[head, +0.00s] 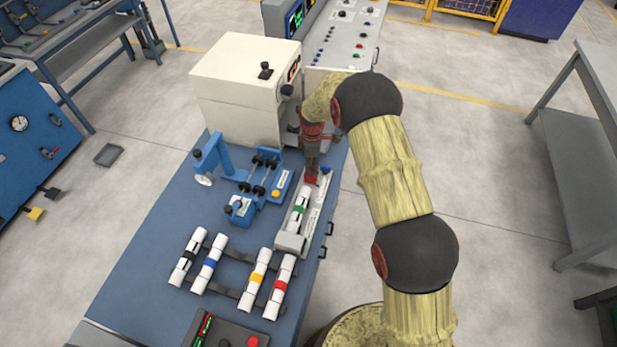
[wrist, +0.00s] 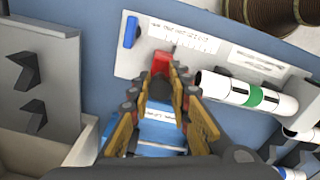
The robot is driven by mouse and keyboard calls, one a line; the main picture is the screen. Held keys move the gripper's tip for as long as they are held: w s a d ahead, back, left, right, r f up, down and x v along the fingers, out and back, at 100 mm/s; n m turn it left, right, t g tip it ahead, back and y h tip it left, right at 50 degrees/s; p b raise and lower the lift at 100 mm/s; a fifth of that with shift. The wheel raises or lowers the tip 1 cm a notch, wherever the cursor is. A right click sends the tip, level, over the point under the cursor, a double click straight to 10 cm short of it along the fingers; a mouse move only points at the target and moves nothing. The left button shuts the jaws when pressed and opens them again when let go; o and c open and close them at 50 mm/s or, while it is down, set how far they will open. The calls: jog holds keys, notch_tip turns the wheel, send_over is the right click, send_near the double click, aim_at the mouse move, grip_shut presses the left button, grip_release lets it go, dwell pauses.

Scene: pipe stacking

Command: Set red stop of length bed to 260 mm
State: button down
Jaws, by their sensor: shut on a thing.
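The length bed (head: 291,241) is a long light-grey tray at the table's right side. It also shows in the wrist view (wrist: 126,62), with a printed scale (wrist: 185,36) whose figures are too small to read. The red stop (wrist: 161,63) sits on the bed beside the scale; in the head view it is a small red block (head: 311,179) at the bed's far end. My gripper (wrist: 163,78) is shut on the red stop, its fingertips partly hiding it. A white pipe with a green band (head: 300,208) lies in the bed, apart from the stop (wrist: 255,97).
White pipes with black (head: 188,257), blue (head: 209,263), yellow (head: 256,279) and red (head: 279,287) bands lie on a dark rack. A blue fixture (head: 240,208) stands left of the bed. A cream machine (head: 240,85) stands behind. A blue tab (wrist: 131,32) is on the bed.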

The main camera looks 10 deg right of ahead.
jog(key=shift+w+d+f, duration=0.1)
jog(key=shift+w+d, duration=0.25)
jog(key=shift+w, duration=0.45)
jog(key=shift+w+r, duration=0.25)
jog(key=c, duration=1.6)
grip_release()
jog(key=shift+d, duration=0.15)
jog(key=shift+c, duration=0.2)
jog(key=shift+f, duration=0.1)
notch_tip(320, 180, up, 12)
